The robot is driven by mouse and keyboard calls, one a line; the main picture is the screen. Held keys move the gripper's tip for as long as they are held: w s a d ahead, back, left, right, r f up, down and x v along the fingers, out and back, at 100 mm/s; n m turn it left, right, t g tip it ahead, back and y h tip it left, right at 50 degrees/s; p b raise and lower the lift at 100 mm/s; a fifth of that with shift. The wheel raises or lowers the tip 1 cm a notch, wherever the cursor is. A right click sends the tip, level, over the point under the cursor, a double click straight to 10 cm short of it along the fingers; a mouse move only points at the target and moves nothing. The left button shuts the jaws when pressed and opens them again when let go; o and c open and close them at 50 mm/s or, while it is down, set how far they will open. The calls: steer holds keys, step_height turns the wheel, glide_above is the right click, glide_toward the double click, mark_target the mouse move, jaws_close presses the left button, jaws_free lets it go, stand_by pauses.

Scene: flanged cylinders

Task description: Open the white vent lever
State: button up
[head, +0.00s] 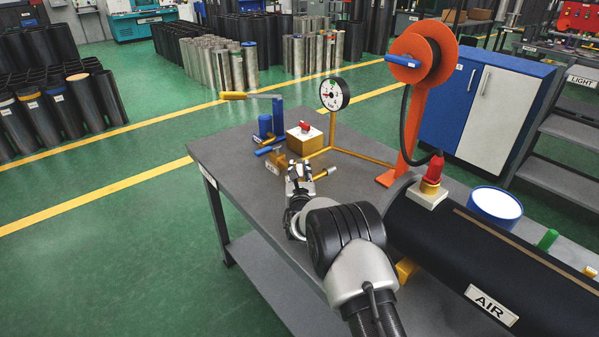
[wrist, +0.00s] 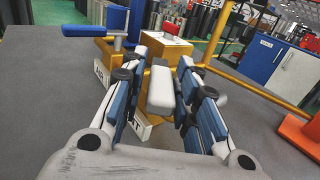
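The white vent lever (wrist: 160,88) shows in the wrist view as a pale block pointing toward me, in front of a brass valve body (wrist: 150,52). My gripper (wrist: 166,66) is open, with one finger on each side of the lever. A narrow gap shows at the right finger; at the left I cannot tell whether finger and lever touch. A white label (wrist: 134,130), partly hidden by the left finger, sits below. In the head view my gripper (head: 300,172) is low over the table in front of the brass block (head: 304,140), and the lever cannot be made out.
A blue valve with a yellow-ended lever (head: 252,96) stands behind left. A pressure gauge (head: 335,94) rises on brass pipes behind. An orange hose reel (head: 419,90) and a black AIR cylinder (head: 480,240) stand to the right. The grey table (head: 232,150) is bare at left.

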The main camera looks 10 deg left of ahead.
steer(key=shift+o, duration=1)
steer(key=s+d, duration=0.2)
steer(key=s, duration=1)
steer(key=shift+d, duration=0.1)
steer(key=shift+c, duration=0.4)
